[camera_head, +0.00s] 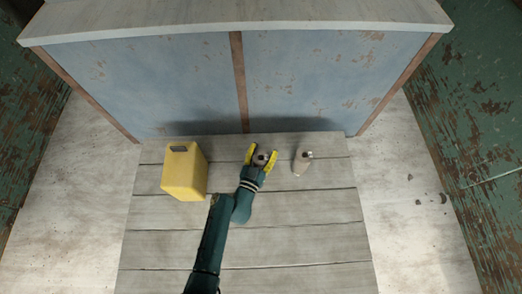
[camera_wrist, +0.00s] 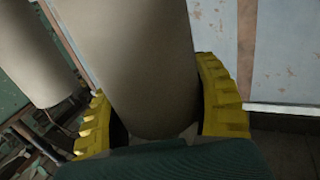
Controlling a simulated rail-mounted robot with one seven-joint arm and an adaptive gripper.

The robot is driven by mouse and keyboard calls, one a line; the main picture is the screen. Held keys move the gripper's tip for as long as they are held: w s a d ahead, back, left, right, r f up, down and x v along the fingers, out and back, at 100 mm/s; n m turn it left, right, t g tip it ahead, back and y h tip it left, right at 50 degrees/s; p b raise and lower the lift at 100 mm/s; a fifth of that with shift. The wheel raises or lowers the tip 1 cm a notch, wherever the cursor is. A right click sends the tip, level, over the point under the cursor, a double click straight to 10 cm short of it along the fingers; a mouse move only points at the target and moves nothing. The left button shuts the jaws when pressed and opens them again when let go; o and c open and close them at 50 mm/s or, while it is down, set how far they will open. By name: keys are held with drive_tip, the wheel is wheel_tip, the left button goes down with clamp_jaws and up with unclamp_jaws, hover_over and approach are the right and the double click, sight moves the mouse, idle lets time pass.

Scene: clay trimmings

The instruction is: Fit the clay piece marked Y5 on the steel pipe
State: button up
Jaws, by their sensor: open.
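A beige-grey, rounded clay piece (camera_head: 261,158) stands between the spread yellow fingers of my gripper (camera_head: 262,155). In the wrist view the piece is a large smooth cylinder (camera_wrist: 135,70), with the open gripper (camera_wrist: 165,125) around its near end. I cannot tell whether the fingers touch it. A second beige clay piece (camera_head: 302,162) stands to the right on the boards; a similar cylinder (camera_wrist: 38,55) shows at the left of the wrist view. No Y5 mark is legible on either piece. I cannot make out the steel pipe.
A yellow box-shaped can (camera_head: 184,172) stands left of my gripper on the grey plank surface (camera_head: 300,225). A blue-grey cabinet wall (camera_head: 310,85) with rust marks rises right behind. The planks at front right are clear.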

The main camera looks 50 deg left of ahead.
drive_tip(key=shift+r, duration=0.1)
clamp_jaws()
drive_tip(key=shift+r, duration=0.15)
idle(0.3)
